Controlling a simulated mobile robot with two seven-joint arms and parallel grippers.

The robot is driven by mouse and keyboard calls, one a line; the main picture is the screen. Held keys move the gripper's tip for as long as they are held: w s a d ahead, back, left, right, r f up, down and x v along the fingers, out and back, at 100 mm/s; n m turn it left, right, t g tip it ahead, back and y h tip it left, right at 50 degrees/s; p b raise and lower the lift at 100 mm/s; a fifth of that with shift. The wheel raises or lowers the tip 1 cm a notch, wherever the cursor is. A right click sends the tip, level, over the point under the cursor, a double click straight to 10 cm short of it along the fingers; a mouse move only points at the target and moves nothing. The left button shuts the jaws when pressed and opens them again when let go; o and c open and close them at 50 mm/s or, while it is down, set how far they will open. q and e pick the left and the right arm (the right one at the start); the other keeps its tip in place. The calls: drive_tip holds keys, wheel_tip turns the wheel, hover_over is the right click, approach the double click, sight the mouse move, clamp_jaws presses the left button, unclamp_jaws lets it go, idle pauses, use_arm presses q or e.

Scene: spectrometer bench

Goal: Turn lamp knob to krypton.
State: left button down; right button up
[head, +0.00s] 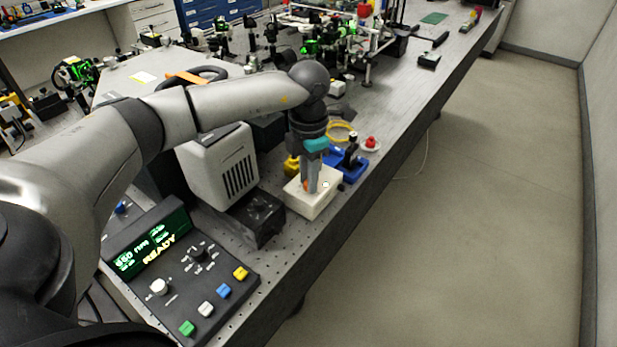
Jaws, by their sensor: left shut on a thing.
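My left gripper (311,186) reaches straight down onto the top of a small white box (312,206) near the bench's right edge. Its fingers are shut on a small orange part (306,186), mostly hidden between them. I cannot read any lamp label there. The control panel (225,285) at the front has a black knob (198,254) with labels around it and a pale knob (158,287). Their labels are too small to read. My right gripper is not in view.
A light grey vented housing (217,165) and a black box (256,219) stand left of the white box. A blue tray (352,164) and a red button (370,142) are just behind it. Optics fill the bench's far end. The floor (480,220) at right is clear.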

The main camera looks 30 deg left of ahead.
use_arm(q)
drive_tip(key=shift+r, duration=0.1)
idle(0.3)
drive_tip(key=c, duration=0.7)
unclamp_jaws()
wheel_tip(320, 180, up, 15)
drive_tip(key=shift+p, duration=0.4)
